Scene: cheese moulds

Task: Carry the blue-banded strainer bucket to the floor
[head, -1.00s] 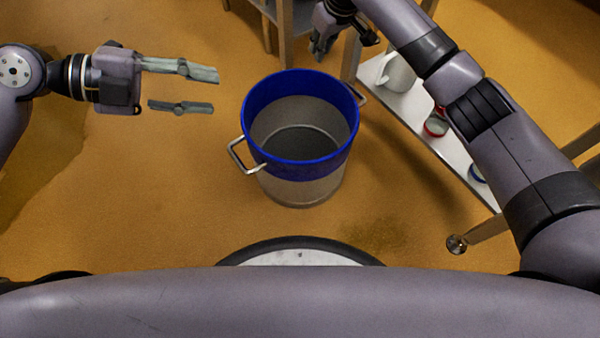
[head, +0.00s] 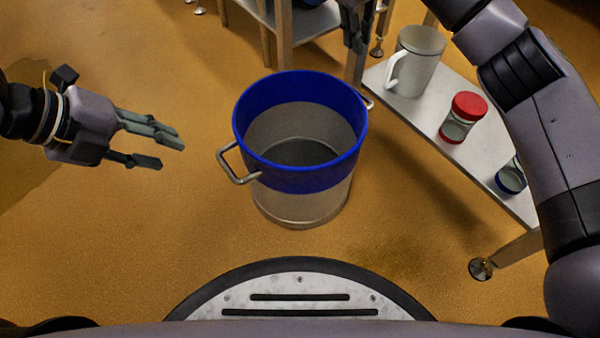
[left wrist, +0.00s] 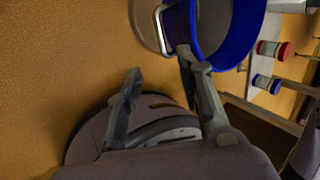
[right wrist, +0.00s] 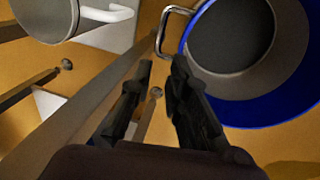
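The blue-banded strainer bucket (head: 305,208) stands upright on the floor in the middle of the head view, grey with a wide blue band at its rim. It looks empty. Its left handle (head: 238,168) sticks out toward my left gripper (head: 170,152), which is open, empty and apart from it. In the left wrist view the bucket (left wrist: 233,45) is beyond the open fingers (left wrist: 160,62). My right gripper (head: 356,42) is behind the bucket, fingers apart and empty. In the right wrist view (right wrist: 163,63) the other handle (right wrist: 172,20) lies past the fingertips, not between them.
A low metal bench (head: 440,152) at the right holds a white jug (head: 417,62), a red-lidded jar (head: 463,117) and a blue-ringed jar (head: 511,177). A metal table leg (head: 285,42) stands behind the bucket. Floor (head: 110,235) at the left is clear.

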